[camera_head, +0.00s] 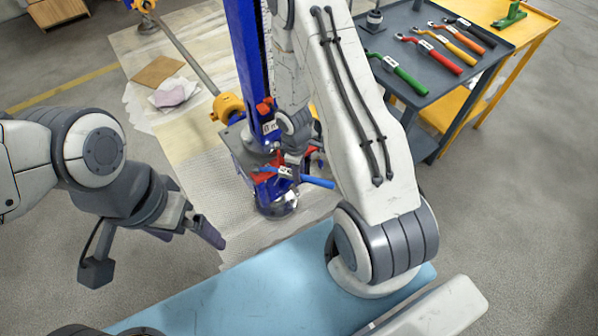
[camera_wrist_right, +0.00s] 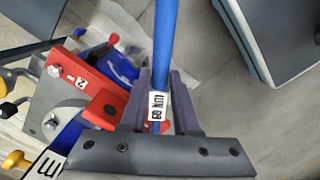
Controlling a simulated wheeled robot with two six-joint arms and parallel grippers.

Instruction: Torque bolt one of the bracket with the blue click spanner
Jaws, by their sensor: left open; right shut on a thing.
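The blue click spanner (camera_head: 318,182) is in my right gripper (camera_head: 290,162), beside the blue jack column (camera_head: 246,60). In the right wrist view, the fingers of this gripper (camera_wrist_right: 163,95) are shut around the blue handle (camera_wrist_right: 164,40), which has a white "60 NM" label. The red bracket (camera_wrist_right: 92,85) is left of the spanner there, with bolts and a small number tag I cannot read surely. The bracket is partly hidden in the head view (camera_head: 264,165). I cannot see whether the spanner's head sits on a bolt. My left gripper (camera_head: 200,236) is open and empty, left of the jack.
A dark tool trolley (camera_head: 395,30) at upper right carries several spanners, including a green one (camera_head: 400,74) and a red one (camera_head: 432,55). A yellow table (camera_head: 535,25) stands behind it. Cloths (camera_head: 175,95) lie on the floor sheet at upper left.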

